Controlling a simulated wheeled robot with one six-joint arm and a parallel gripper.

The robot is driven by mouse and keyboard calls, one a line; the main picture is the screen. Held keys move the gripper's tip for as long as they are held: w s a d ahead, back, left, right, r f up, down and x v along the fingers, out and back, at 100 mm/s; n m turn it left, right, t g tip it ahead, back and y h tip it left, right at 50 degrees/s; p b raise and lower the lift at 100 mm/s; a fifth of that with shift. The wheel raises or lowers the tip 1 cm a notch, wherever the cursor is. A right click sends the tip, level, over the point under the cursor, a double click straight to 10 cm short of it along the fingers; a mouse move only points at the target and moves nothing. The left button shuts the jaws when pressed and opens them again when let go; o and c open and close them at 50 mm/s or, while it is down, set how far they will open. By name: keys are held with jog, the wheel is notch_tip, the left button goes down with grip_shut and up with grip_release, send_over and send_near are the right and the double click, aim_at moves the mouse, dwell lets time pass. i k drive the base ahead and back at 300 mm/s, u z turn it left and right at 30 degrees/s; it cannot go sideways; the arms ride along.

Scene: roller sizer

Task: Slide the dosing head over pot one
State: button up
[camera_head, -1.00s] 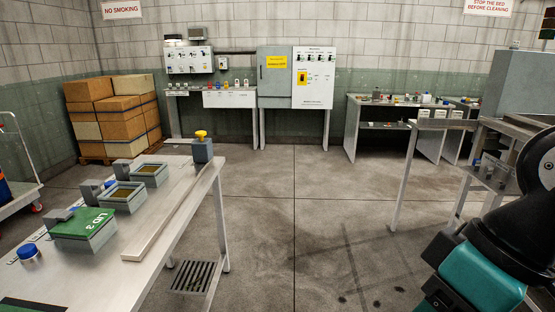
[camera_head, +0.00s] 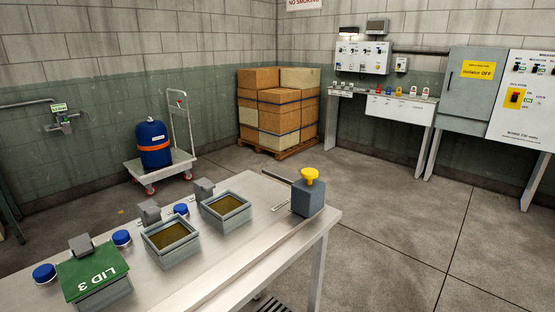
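The dosing head appears to be the dark grey block (camera_head: 308,199) with a yellow knob (camera_head: 310,175) on top, at the right end of the steel bench. It stands at the end of a raised rail (camera_head: 262,250) along the bench's front edge. An open square pot (camera_head: 225,208) with brown contents is nearest the block, apart from it. A second open pot (camera_head: 170,243) is to its left. A third pot (camera_head: 104,292) is covered by a green lid (camera_head: 92,270) marked LID 3. I cannot read a number on either open pot. My gripper is not in view.
Blue round caps (camera_head: 121,238) and grey blocks (camera_head: 150,212) sit behind the pots. A trolley (camera_head: 165,171) with a blue drum, stacked boxes (camera_head: 278,112) and a wall cabinet (camera_head: 475,85) stand beyond. The floor right of the bench is clear.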

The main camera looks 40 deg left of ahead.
aim_at(306, 200)
jog(key=u, duration=0.8)
jog(key=i, duration=1.5)
jog(key=u, duration=0.85)
